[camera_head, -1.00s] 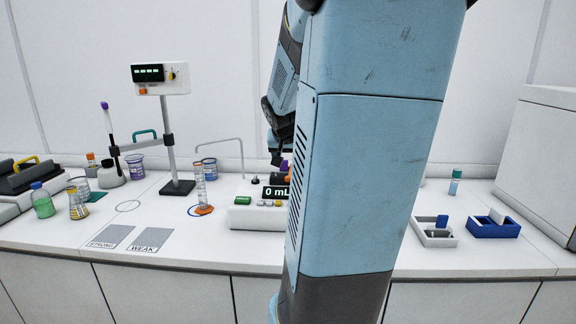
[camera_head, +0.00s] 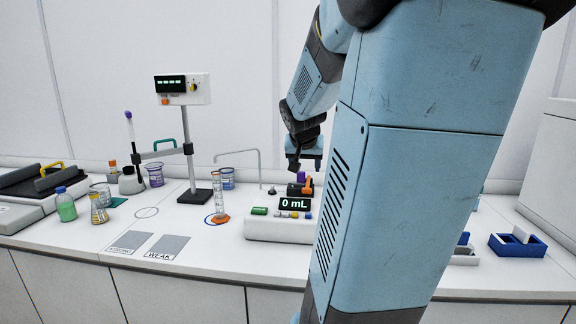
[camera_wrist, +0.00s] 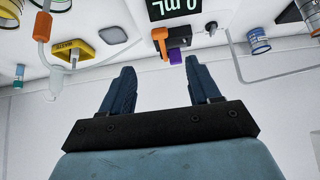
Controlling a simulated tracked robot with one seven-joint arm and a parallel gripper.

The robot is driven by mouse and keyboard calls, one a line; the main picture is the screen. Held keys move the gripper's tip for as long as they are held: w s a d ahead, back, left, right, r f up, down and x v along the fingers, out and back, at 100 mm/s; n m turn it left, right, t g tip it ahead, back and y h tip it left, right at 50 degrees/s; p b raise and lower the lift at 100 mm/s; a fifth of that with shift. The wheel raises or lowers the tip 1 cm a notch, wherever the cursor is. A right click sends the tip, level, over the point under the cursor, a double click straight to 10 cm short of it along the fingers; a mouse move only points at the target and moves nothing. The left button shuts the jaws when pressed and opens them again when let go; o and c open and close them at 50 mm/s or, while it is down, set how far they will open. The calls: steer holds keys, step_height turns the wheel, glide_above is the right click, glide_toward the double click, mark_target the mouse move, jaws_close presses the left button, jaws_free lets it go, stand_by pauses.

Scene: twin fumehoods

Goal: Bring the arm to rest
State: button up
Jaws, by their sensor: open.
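My gripper shows in the wrist view (camera_wrist: 162,88), its two dark fingers spread apart with nothing between them. In the head view my gripper (camera_head: 304,165) hangs above the bench, behind and over the white dispenser box (camera_head: 280,229) with its "0 mL" display. My blue arm covers much of the centre right of the head view. In the wrist view, which looks upside down, the dispenser's display (camera_wrist: 176,7) and its orange and purple parts lie beyond the fingertips. A gap shows between the fingers and these parts.
Grey STRONG and WEAK pads (camera_head: 167,247) lie at the front. A blue tray (camera_head: 518,245) is at right. My arm hides the bench between.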

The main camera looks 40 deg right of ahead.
steer(key=shift+a, duration=0.1)
steer(key=s+a+n+y, duration=0.2)
steer(key=s+a+n, duration=0.2)
steer(key=a, duration=1)
steer(key=s+a+n+y, duration=0.3)
steer(key=s+a+n, duration=0.2)
steer(key=s+a, duration=0.5)
steer(key=a, duration=0.5)
steer(key=shift+a+r, duration=0.15)
steer(key=shift+a, duration=0.15)
